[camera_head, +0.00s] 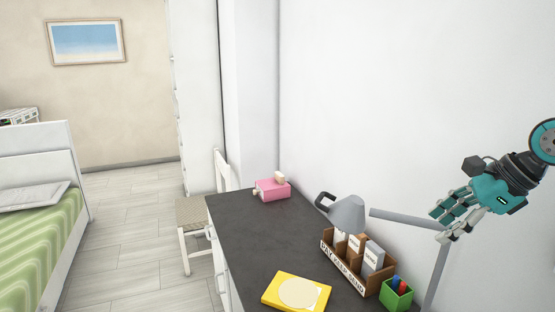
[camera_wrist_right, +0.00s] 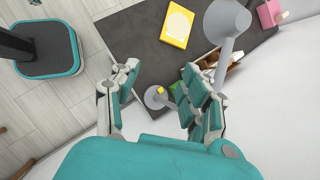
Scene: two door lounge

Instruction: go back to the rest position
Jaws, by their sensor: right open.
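My right gripper (camera_head: 442,222) is raised at the right of the head view, beside the white wall and above the right end of the dark desk. Its fingers are open and hold nothing. In the right wrist view, the two fingers of the right gripper (camera_wrist_right: 160,98) stand wide apart, with the desk and lamp beyond them. My left gripper is not in view.
The dark desk (camera_head: 245,228) carries a grey lamp (camera_head: 346,213), a wooden letter holder (camera_head: 335,258), a green pen box (camera_head: 397,293), a yellow book (camera_head: 278,288) and a pink object (camera_head: 275,191). A chair (camera_head: 192,212) stands left of the desk. Floor is clear beside the bed (camera_head: 40,235).

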